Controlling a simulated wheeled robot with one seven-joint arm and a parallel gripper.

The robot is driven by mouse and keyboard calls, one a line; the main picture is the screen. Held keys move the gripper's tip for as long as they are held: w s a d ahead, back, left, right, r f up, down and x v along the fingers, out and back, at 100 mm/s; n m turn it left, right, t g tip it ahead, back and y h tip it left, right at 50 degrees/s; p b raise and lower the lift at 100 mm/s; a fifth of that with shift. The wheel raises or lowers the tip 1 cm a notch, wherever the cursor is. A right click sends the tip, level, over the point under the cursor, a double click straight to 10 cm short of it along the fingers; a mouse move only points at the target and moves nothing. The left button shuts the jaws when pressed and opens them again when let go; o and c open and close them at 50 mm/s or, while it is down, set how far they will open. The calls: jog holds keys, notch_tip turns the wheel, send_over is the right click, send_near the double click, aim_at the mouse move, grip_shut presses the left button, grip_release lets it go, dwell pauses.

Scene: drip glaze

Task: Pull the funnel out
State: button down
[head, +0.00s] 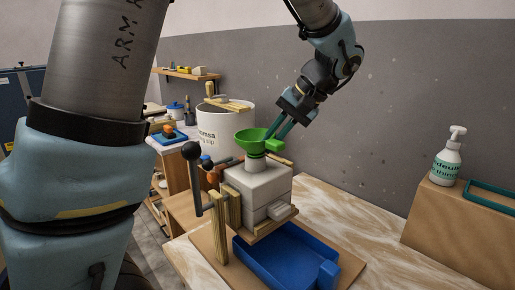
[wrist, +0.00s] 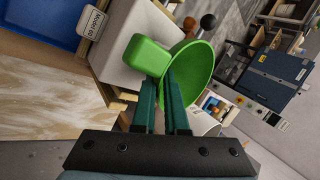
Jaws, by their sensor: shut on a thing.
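The green funnel (head: 252,138) stands in the top of a pale grey block mould (head: 257,186), with its spout at the block's upper opening. My gripper (head: 275,138) reaches down to it from the upper right and is shut on the funnel at its side tab. In the wrist view the funnel's bowl (wrist: 190,78) lies just past the fingers (wrist: 165,85), and its square green tab (wrist: 147,55) is beside them. The lower spout is hidden inside the mould.
A blue tray (head: 285,258) sits in front of the mould on a wooden board. A lever with a black ball knob (head: 192,151) stands to the left. A large white bucket (head: 226,125) is behind.

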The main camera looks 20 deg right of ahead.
jog(key=shift+r+p, duration=0.65)
jog(key=shift+r, duration=0.3)
dwell(0.5)
jog(key=shift+r+p, duration=1.1)
jog(key=shift+r, duration=0.25)
jog(key=shift+r+p, duration=1.2)
jog(key=shift+r, duration=0.3)
jog(key=shift+f, duration=0.1)
